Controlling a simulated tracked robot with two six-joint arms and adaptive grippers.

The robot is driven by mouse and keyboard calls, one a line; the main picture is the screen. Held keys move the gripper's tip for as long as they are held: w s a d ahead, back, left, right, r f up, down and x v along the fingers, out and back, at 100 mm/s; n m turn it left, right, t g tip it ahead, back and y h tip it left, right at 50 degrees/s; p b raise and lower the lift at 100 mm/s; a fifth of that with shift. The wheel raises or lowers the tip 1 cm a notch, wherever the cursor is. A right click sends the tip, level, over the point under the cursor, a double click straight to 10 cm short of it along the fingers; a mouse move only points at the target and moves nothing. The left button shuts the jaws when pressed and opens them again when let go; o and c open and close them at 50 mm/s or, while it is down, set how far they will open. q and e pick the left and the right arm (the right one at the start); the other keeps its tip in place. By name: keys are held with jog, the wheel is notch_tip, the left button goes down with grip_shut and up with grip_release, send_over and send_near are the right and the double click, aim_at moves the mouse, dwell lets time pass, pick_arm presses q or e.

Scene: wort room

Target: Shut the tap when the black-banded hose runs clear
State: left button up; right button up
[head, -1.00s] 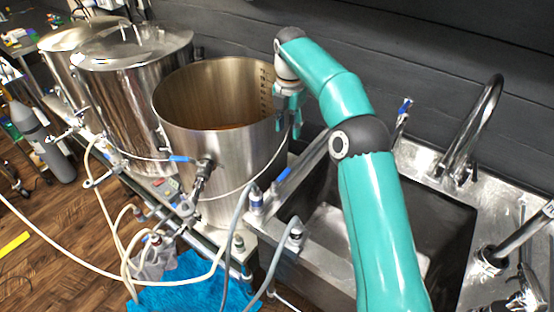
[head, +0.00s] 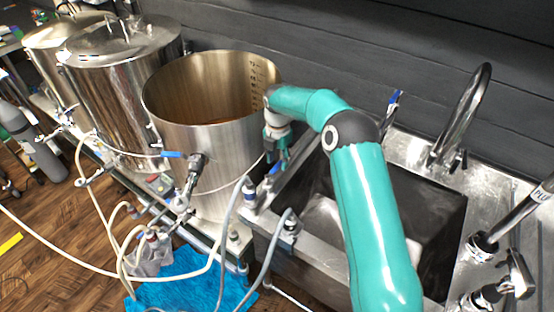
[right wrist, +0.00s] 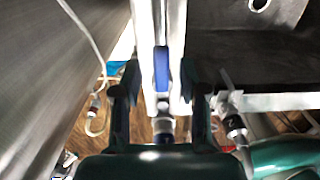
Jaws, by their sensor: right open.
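A tap with a blue lever (head: 275,168) sits on the front rail by the sink's left edge. Its blue lever (right wrist: 161,68) also shows upright between my fingers in the right wrist view. My right gripper (head: 277,158) is open, pointing down over the lever, with a finger on either side; I cannot tell whether it touches. A grey hose (head: 232,215) hangs from the fitting at this tap. A second grey hose (head: 267,262) hangs from a fitting (head: 291,225) to its right. Black bands and the flow inside the hoses cannot be made out. My left gripper is not in view.
An open steel kettle (head: 210,160) stands close left of my gripper, with another blue-handled valve (head: 173,155) on its front. A steel sink (head: 440,225) with a curved faucet (head: 470,110) lies to the right. A blue cloth (head: 185,285) lies below.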

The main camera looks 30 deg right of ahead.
jog(key=shift+s+f, duration=0.1)
jog(key=shift+f, duration=0.3)
jog(key=shift+c, duration=0.4)
grip_shut()
